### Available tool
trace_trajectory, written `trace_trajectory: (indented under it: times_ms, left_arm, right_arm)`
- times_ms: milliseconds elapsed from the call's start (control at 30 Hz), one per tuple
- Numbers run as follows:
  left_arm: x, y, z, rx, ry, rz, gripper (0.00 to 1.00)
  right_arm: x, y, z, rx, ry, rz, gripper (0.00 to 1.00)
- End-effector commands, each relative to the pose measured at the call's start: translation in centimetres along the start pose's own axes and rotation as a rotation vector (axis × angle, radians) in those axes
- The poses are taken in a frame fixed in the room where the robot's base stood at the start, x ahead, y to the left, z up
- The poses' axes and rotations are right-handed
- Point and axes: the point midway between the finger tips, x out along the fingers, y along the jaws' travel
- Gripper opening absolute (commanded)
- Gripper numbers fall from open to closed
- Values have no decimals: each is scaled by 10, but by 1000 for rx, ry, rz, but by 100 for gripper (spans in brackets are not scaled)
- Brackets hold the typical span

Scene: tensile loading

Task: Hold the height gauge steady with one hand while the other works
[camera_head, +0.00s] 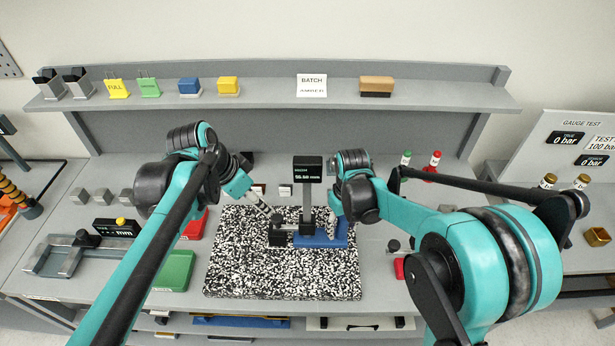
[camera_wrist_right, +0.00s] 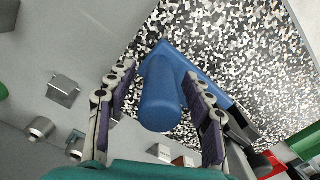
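The height gauge stands upright on the black-and-white speckled plate (camera_head: 235,265), with a dark display (camera_head: 307,169) on a grey column and a blue base (camera_head: 318,240). A dark block (camera_head: 277,236) sits at its left side. My right gripper (camera_head: 335,215) is at the blue base's right end. In the right wrist view, its two fingers (camera_wrist_right: 158,112) stand apart either side of a rounded blue part (camera_wrist_right: 160,95) of the gauge, with gaps showing. My left gripper (camera_head: 268,212) is just above the dark block; its fingers are too small to read.
Grey blocks (camera_head: 101,196) and a black readout (camera_head: 115,228) lie left of the plate. Red and green trays (camera_head: 175,271) border its left edge. Small red and green bottles (camera_head: 433,160) stand behind on the right. A shelf (camera_head: 260,92) with coloured blocks runs along the back.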

Motion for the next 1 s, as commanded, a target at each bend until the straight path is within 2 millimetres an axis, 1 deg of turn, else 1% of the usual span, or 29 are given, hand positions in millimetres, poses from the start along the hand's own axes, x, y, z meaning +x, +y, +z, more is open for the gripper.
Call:
trace_trajectory:
  times_ms: [233,367,467,700,800,900,1000]
  left_arm:
    - [0,0,0,0,0,0,48]
    - [0,0,0,0,0,0,48]
    - [0,0,0,0,0,0,48]
    - [0,0,0,0,0,0,48]
    - [0,0,0,0,0,0,48]
    - [0,0,0,0,0,0,48]
    - [0,0,0,0,0,0,48]
  right_arm:
    - [0,0,0,0,0,0,52]
    - [-10,0,0,0,0,0,52]
    - [-27,0,0,0,0,0,52]
    - [-80,0,0,0,0,0,52]
    - [-98,0,0,0,0,0,52]
    - [-110,0,0,0,0,0,52]
    - [-117,0,0,0,0,0,52]
